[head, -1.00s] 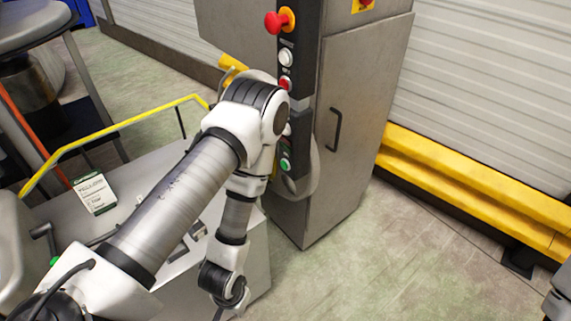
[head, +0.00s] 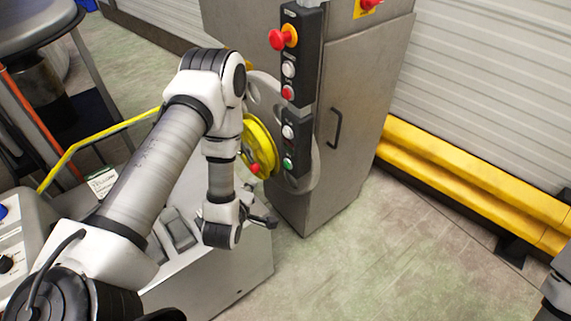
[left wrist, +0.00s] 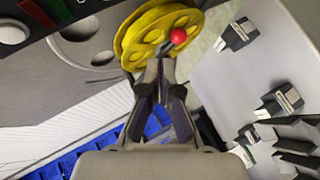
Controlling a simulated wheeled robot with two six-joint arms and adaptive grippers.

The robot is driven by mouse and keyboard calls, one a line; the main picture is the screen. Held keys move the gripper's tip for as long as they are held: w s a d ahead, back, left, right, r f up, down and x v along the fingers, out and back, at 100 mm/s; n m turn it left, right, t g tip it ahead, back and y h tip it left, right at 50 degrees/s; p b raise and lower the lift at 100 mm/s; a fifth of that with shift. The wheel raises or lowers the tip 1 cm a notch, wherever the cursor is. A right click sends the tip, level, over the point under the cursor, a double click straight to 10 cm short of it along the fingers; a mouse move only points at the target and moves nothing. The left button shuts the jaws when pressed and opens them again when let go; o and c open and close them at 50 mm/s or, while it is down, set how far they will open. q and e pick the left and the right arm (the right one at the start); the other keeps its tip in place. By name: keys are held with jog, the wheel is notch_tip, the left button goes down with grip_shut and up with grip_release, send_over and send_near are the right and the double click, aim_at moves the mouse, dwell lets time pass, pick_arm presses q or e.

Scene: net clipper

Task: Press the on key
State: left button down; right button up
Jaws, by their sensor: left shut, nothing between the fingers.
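The control panel (head: 300,60) is a tall black strip on the edge of a grey metal cabinet. Its lower box holds a white button (head: 288,132) and a green button (head: 287,162). Its upper box has another white button (head: 289,69) and a red button (head: 288,92). I cannot read which is marked on. In the left wrist view the green button (left wrist: 101,3) is cut off at the top edge. My left gripper (head: 268,221) is shut and empty, below and left of the panel, apart from the buttons. It also shows in the left wrist view (left wrist: 160,68).
A yellow wheel (head: 262,146) with a red knob (head: 254,168) is left of the lower box, close above my left gripper. A red mushroom button (head: 280,39) sits at the panel's top. The cabinet (head: 356,150) has a door handle.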

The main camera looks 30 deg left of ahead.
aim_at(287, 165)
pick_arm(q)
jog(key=w+d+b, duration=0.1)
jog(key=w+d, duration=0.2)
jog(key=w, duration=0.5)
jog(key=shift+d, duration=0.2)
dwell(1.2)
jog(key=shift+w+d+b, duration=0.15)
jog(key=shift+w+b, duration=0.2)
jog(key=shift+w, duration=0.1)
jog(key=shift+w+d, duration=0.2)
jog(key=shift+w, duration=0.15)
dwell(0.5)
jog(key=shift+s, duration=0.1)
jog(key=shift+s+a, duration=0.35)
jog(key=shift+s, duration=0.3)
